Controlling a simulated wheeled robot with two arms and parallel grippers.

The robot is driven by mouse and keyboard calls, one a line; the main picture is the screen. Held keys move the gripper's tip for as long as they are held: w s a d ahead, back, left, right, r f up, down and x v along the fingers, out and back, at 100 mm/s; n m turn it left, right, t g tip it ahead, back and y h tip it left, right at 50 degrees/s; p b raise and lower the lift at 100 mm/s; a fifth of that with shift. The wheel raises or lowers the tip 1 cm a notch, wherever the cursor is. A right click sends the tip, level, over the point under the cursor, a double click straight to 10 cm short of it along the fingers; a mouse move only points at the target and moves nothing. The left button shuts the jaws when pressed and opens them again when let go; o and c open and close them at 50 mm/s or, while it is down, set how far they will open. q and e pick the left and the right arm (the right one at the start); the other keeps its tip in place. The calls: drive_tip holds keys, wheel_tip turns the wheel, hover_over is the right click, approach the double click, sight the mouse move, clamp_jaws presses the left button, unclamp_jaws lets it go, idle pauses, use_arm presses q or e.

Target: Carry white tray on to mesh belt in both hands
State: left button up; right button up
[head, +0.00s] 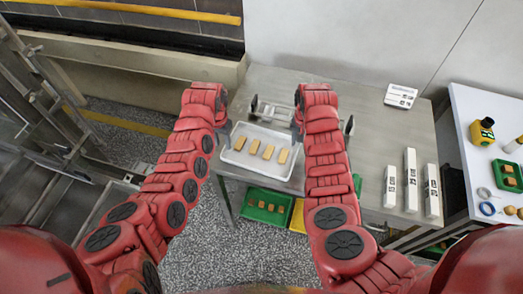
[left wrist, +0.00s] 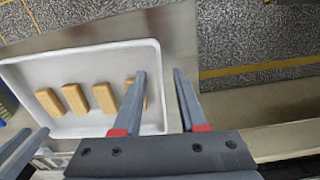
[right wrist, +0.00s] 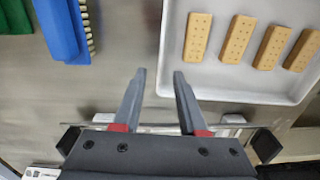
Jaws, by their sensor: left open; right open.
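The white tray (head: 238,167) holds several tan biscuits in a row and rests on the steel table near its front edge. My left gripper (head: 226,128) is open at the tray's left end. In the left wrist view the tray's end wall (left wrist: 161,100) shows between its fingers (left wrist: 160,72), one finger over the inside and one outside. My right gripper (head: 297,130) is open at the right end. In the right wrist view its fingers (right wrist: 159,72) lie either side of the tray wall (right wrist: 163,50). I cannot tell how low the fingers sit. I cannot make out the mesh belt.
A metal bar with black ends (right wrist: 265,145) lies just behind the tray. A green crate (head: 252,208) with biscuits and a yellow crate stand below the table. A blue brush (right wrist: 58,30) lies beside my right gripper.

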use_arm(q)
drive_tip(key=shift+f, duration=1.3)
use_arm(e)
drive_tip(key=shift+f, duration=1.35)
use_arm(q)
clamp_jaws()
use_arm(e)
clamp_jaws()
